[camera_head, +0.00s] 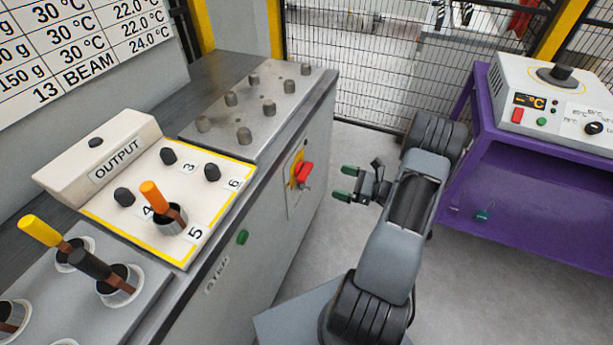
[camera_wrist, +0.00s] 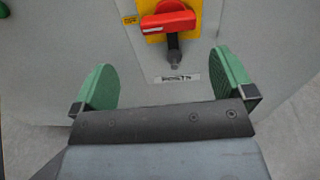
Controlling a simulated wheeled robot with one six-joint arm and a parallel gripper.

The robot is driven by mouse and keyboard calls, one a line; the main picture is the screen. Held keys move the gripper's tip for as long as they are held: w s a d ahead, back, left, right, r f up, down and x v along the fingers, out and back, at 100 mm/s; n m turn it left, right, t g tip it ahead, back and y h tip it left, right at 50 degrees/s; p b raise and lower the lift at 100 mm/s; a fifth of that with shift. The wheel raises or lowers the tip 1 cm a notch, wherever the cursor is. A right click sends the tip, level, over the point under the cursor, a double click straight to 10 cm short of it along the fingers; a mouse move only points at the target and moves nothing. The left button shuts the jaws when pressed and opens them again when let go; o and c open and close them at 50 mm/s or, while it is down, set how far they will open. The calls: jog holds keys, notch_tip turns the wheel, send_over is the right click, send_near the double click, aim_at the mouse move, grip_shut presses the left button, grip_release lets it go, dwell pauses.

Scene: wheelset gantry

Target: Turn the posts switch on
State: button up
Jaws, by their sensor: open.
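The posts switch (camera_head: 303,174) is a red rotary handle on a yellow plate, on the side of the grey cabinet. In the wrist view the red handle (camera_wrist: 168,22) lies nearly horizontal, with a white mark toward its left end. A dark piece with a rounded end (camera_wrist: 173,52) hangs below it, above a small label (camera_wrist: 181,78) too blurred to read surely. My gripper (camera_head: 345,183) is open and empty, to the right of the switch and apart from it. In the wrist view its green fingers (camera_wrist: 163,62) stand wide apart, below and either side of the handle.
A green button (camera_head: 242,237) sits lower on the cabinet (camera_head: 262,262). On top are an output panel (camera_head: 150,205) with an orange-handled tool and several knobs. A purple bench (camera_head: 530,205) with a heater unit (camera_head: 553,95) stands right. Mesh fencing closes the back; grey floor lies between.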

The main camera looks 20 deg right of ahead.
aim_at(309, 172)
jog(key=shift+m+t, duration=0.3)
jog(key=x, duration=0.8)
jog(key=f+x, duration=0.1)
jog(key=x, duration=0.4)
jog(key=shift+w+d+f, duration=0.1)
jog(key=shift+w+d, duration=0.15)
jog(key=shift+w, duration=0.05)
jog(key=shift+c, duration=0.3)
jog(key=c, duration=0.9)
jog(key=shift+o, duration=0.2)
jog(key=shift+h, duration=0.3)
